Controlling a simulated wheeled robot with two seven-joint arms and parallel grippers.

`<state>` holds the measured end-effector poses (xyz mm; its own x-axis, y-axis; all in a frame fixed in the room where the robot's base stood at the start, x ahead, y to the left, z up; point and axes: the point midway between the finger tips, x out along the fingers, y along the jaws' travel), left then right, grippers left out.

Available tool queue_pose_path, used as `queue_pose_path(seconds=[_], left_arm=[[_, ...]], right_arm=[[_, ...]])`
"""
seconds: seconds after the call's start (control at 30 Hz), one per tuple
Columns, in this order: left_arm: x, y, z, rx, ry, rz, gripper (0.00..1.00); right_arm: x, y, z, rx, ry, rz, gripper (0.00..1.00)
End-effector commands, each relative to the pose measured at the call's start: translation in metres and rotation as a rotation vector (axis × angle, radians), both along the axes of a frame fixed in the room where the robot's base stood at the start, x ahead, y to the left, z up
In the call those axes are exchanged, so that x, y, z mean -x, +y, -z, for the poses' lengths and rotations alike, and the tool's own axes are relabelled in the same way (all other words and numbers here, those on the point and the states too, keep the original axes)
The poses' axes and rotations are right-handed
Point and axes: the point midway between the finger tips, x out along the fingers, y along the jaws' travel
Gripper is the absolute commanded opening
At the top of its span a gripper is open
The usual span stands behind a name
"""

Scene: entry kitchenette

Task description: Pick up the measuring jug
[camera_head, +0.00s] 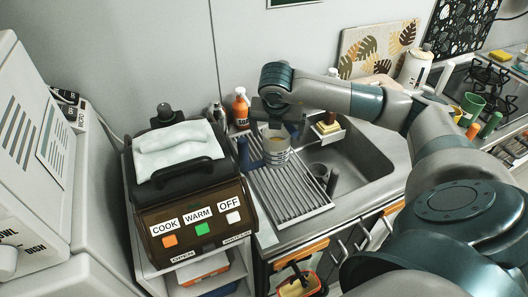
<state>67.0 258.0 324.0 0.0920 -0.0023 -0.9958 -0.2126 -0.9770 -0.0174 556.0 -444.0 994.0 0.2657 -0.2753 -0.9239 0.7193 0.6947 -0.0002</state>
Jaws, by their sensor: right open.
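The measuring jug (277,154) is a small pale grey vessel with dark markings and an orange-brown patch at its top. It stands upright at the far end of the ribbed draining rack (290,197) by the sink. My right gripper (270,144) is over it, pointing down from the arm that reaches in from the right. Its jaws are open, with dark fingers beside the jug. I cannot tell whether they touch it. The gripper body hides part of the jug's top. My left gripper is not in view.
An orange soap bottle (241,108) stands just left of the gripper, by the wall. A sponge holder (327,128) is to the right. The sink basin (352,170) is open. A dark cooker (190,205) with a cloth on top stands at left.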

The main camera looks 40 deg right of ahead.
Motion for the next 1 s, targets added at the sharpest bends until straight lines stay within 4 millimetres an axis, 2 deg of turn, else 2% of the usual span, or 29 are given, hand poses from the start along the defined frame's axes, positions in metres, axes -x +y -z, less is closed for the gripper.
queue_pose_path(seconds=[0.1, 0.43, 0.77, 1.0], left_arm=[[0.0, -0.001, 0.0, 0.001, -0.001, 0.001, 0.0], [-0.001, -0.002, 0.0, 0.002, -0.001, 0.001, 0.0], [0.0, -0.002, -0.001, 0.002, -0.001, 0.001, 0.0], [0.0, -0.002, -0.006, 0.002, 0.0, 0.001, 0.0]], right_arm=[[0.0, 0.0, 0.0, 0.0, 0.0, 0.0, 0.89], [0.0, 0.0, 0.0, 0.0, 0.0, 0.0, 0.11], [-0.001, 0.0, -0.004, 0.0, -0.003, 0.0, 0.11], [-0.001, 0.0, -0.022, -0.001, -0.005, 0.0, 0.11]])
